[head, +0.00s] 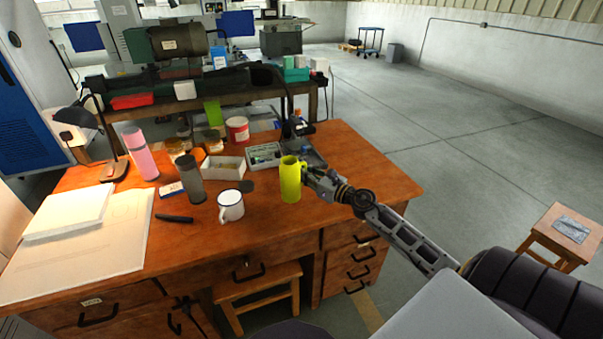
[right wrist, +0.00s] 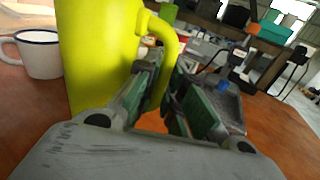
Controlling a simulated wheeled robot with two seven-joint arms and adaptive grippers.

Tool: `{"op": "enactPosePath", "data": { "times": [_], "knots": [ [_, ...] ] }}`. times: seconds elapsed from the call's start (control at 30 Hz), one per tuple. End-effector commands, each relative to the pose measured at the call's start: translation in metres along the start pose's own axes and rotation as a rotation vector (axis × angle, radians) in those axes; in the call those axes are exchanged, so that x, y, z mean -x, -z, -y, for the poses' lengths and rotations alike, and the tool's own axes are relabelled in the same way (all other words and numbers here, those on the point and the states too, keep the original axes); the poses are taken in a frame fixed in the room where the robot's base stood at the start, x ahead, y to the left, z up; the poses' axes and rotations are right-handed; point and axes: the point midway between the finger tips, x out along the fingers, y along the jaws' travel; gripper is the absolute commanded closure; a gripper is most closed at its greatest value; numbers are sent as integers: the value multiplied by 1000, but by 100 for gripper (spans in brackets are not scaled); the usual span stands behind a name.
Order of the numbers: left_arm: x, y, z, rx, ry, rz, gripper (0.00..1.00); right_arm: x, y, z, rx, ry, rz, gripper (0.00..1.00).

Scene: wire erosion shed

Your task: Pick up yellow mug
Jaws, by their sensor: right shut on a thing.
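The yellow mug (head: 290,180) is tall and yellow-green and stands upright near the front right of the wooden desk. In the right wrist view the mug (right wrist: 95,60) fills the left side, with its handle on the right. My right gripper (head: 308,177) comes in from the right in the head view. Its fingers (right wrist: 168,95) are shut on the mug's handle, one on each side of it. Whether the mug's base touches the desk cannot be told for sure. My left gripper is not in view.
A white enamel mug (head: 231,207) stands left of the yellow mug. A dark grey bottle (head: 191,180), a pink bottle (head: 141,155), a white open box (head: 223,169) and a grey-green case (head: 264,156) are on the desk (head: 370,185). The desk's right end is clear.

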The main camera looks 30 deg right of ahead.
Motion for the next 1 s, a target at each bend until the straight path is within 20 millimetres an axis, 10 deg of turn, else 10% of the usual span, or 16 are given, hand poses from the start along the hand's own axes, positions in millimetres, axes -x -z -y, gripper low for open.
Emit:
{"op": "enactPosePath", "data": {
  "times": [1.0],
  "knots": [
    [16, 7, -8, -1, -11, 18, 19, 61, 0, 0, -1, 1, 1, 100]
  ]
}}
